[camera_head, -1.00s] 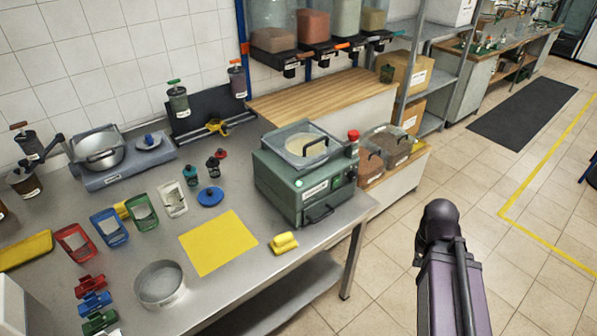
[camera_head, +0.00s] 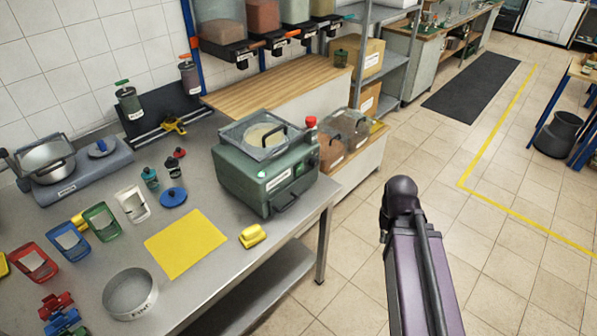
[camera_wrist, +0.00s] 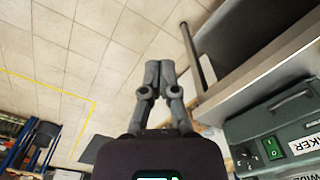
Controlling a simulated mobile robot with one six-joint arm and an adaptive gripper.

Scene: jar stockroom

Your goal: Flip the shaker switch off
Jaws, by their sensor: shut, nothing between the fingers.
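The shaker (camera_head: 255,187) is a green-grey box with a clear lid, standing at the right end of the steel bench. Its green switch (camera_head: 299,169) shows small on the front. In the wrist view the shaker (camera_wrist: 262,122) is at the lower right, with part of its label readable. The green rocker switch (camera_wrist: 272,149) sits left of that label, beside a dark round knob. I cannot tell the rocker's position for certain. My gripper (camera_wrist: 160,68) is shut and empty, over the floor, apart from the shaker and left of it in that view. It is hidden in the head view.
A red knob (camera_head: 311,122) stands at the shaker's back right corner. A yellow mat (camera_head: 186,243), a yellow block (camera_head: 252,236) and a round sieve (camera_head: 130,294) lie on the bench. A wooden counter (camera_head: 275,93) stands behind. Open tiled floor lies right of the bench.

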